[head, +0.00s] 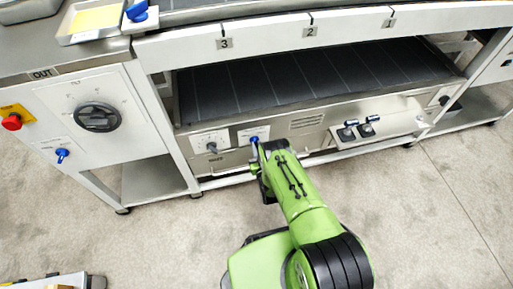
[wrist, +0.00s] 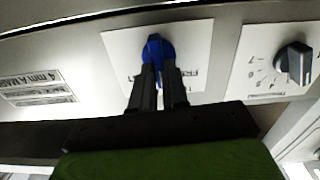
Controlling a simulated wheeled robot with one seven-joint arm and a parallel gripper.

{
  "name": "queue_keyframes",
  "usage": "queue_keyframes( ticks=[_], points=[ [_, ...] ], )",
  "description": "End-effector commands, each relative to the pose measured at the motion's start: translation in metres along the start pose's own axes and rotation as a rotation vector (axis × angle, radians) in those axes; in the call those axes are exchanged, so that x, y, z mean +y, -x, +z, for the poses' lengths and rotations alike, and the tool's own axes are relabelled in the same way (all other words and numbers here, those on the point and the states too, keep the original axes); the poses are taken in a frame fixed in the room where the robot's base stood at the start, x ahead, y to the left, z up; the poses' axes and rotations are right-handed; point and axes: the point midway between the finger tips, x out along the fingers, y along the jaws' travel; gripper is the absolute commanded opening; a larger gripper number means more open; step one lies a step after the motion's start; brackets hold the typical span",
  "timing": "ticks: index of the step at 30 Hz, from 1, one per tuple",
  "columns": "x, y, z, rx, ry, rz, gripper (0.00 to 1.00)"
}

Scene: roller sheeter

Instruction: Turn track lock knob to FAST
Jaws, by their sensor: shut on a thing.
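The blue track lock knob (wrist: 158,46) sits on a white label plate (wrist: 120,48) on the lower front panel. In the wrist view the two dark fingers of my gripper (wrist: 159,76) are shut on the knob from below. The fingers cover its lower part. The plate's lettering is upside down and partly hidden, so I cannot tell for sure which mark the knob points to. In the head view my gripper (head: 259,155) reaches the panel, and a small part of the blue knob (head: 254,139) shows past it.
A grey knob (wrist: 295,62) on its own dial plate is beside the blue knob; it also shows in the head view (head: 212,147). A tilt dial (head: 97,117), red button (head: 11,122) and another blue knob (head: 62,155) are left.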

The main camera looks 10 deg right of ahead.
Motion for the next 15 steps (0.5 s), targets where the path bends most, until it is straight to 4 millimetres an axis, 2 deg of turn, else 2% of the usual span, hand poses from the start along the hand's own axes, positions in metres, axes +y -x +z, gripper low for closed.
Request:
queue_keyframes(
  ticks=[15],
  points=[
    [0.0034, 0.0003, 0.0009, 0.0, -0.486, -0.001, 0.0]
  ],
)
